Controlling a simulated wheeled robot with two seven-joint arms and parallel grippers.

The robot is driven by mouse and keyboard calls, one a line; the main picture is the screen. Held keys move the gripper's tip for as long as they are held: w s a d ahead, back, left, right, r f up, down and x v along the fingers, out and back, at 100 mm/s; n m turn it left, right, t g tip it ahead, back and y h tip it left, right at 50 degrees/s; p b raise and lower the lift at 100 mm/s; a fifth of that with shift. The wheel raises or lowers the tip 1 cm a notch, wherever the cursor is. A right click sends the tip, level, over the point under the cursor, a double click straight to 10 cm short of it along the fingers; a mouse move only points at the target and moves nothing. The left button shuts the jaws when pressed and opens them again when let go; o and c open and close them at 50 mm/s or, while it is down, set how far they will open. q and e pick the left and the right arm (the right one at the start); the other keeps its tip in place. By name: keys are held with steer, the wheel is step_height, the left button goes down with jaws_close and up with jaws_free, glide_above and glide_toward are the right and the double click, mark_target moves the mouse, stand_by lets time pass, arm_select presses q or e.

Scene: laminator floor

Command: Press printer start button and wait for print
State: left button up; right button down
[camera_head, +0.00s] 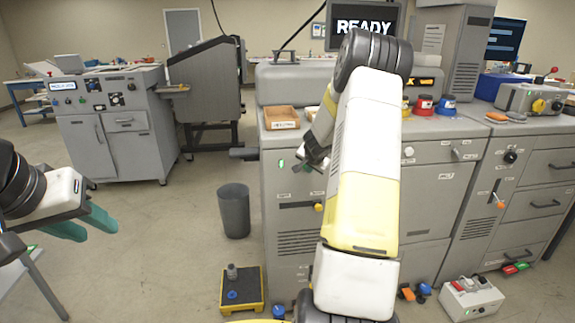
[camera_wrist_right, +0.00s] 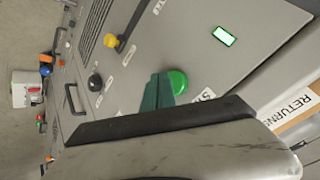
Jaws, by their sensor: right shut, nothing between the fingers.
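The grey printer cabinet (camera_head: 290,230) stands in front of me, below a dark screen (camera_head: 362,22) reading READY. In the right wrist view its front panel has a round green button (camera_wrist_right: 179,82), beside a partly hidden label starting "ST". My right gripper (camera_wrist_right: 158,92) is shut and empty, its teal fingertips right at the button; I cannot tell whether they press it. In the head view the right gripper (camera_head: 312,166) is at the panel, partly hidden by my arm, which also hides the button. My left gripper (camera_head: 88,226) is open and empty at the left, away from the printer.
A lit green indicator (camera_wrist_right: 224,37) and a yellow-knobbed lever (camera_wrist_right: 112,40) are near the button. A wooden tray (camera_head: 282,118) sits on the cabinet top. A dark bin (camera_head: 233,210) and a yellow-edged platform (camera_head: 241,290) stand on the floor. Open floor lies left.

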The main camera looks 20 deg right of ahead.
steer(key=shift+w, duration=0.1)
steer(key=shift+w+d, duration=0.1)
steer(key=shift+w, duration=0.2)
steer(key=shift+w+d, duration=0.15)
steer(key=shift+w, duration=0.35)
stand_by(0.9)
steer(key=shift+s+a, duration=0.25)
steer(key=shift+s, duration=0.65)
steer(key=shift+s, duration=0.1)
steer(key=shift+s+a, duration=0.2)
steer(key=shift+s, duration=0.6)
steer(key=shift+s+a, duration=0.2)
steer(key=shift+s, duration=0.55)
steer(key=shift+s+a, duration=0.2)
steer(key=shift+s, duration=0.6)
